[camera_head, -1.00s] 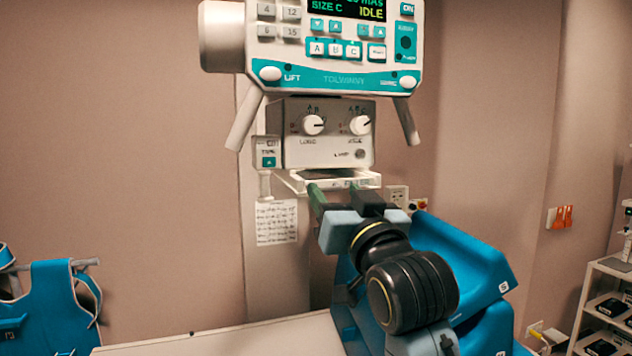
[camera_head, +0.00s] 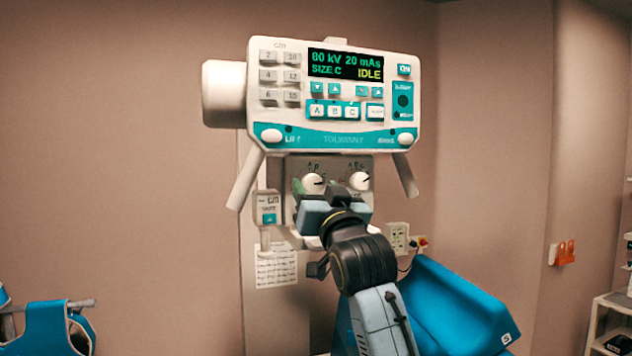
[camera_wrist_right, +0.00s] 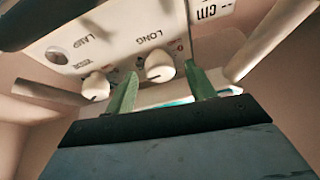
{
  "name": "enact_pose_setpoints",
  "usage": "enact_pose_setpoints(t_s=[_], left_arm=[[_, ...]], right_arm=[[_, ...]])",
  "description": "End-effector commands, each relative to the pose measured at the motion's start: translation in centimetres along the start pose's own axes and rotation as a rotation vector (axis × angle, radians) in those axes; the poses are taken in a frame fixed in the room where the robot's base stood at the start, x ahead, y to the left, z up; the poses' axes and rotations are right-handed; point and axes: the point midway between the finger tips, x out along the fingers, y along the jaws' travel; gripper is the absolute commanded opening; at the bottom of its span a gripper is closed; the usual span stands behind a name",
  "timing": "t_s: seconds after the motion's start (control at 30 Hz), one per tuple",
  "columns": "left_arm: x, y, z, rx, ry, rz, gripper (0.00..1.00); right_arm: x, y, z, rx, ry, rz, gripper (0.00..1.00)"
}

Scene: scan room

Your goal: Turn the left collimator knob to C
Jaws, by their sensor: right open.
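The left collimator knob (camera_head: 312,184) is round and white, on the collimator's front face below the console. A dark mark on it points to the right; the letters around it are too small to read surely. In the right wrist view this knob (camera_wrist_right: 160,67), beside the word LONG, appears upside down between my green fingertips. My right gripper (camera_head: 319,190) is open, with one finger to each side of the knob. I cannot tell whether the fingers touch it. It also shows in the wrist view (camera_wrist_right: 162,72). My left gripper is out of view.
The right knob (camera_head: 359,181) is close to the right of my gripper. The console (camera_head: 335,97) overhangs above, its display reading SIZE C and IDLE. Two slanted handles (camera_head: 246,180) flank the collimator. A blue padded piece (camera_head: 455,300) stands below right.

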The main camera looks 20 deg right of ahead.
Motion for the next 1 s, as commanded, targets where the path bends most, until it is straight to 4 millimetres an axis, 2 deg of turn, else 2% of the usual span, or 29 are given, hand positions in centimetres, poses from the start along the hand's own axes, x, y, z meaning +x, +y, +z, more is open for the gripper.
enact_pose_setpoints(t_s=[0.1, 0.4, 0.73, 0.87, 1.0], left_arm=[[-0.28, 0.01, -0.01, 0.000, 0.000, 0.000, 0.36], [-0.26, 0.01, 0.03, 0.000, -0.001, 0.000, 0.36], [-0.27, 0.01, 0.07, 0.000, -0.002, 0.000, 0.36], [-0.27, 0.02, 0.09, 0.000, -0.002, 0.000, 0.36], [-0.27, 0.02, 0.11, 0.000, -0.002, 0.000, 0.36]], right_arm=[[0.65, 0.01, -0.02, 0.000, -0.001, 0.000, 0.55], [0.76, 0.00, 0.05, 0.001, 0.000, 0.000, 0.55], [0.74, -0.01, 0.05, 0.001, -0.001, 0.000, 0.13], [0.75, 0.03, 0.03, -0.014, -0.001, -0.006, 0.10], [0.76, 0.20, -0.01, -0.104, -0.005, -0.041, 0.10]])
